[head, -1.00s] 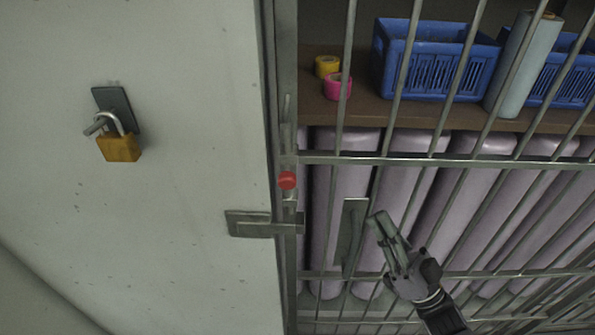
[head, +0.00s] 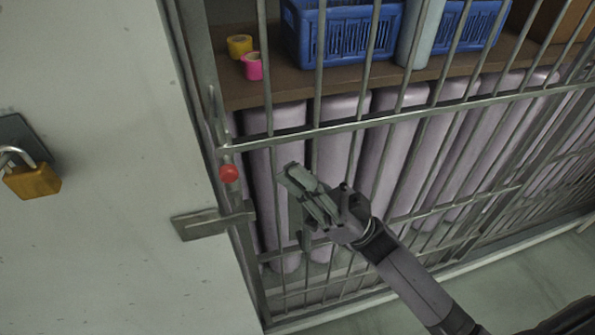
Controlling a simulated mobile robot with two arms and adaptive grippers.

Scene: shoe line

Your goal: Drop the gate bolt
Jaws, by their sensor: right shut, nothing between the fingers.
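The gate bolt with its red knob (head: 229,173) is on the gate's left upright, just above a metal latch plate (head: 205,223) that reaches onto the wall. The barred gate (head: 390,118) stands in line with the wall and looks closed. My right gripper (head: 288,172) is shut and empty, in front of the bars, a little to the right of the red knob and apart from it. It partly hides the gate's flat handle plate (head: 295,220). My left gripper is not in view.
An open-shackled padlock (head: 33,180) hangs on the wall at left. Behind the bars are a shelf (head: 295,86) with blue crates (head: 345,32), yellow tape (head: 239,46) and pink tape (head: 254,66), and several pale purple rolls (head: 340,140) below. Floor shows at lower right.

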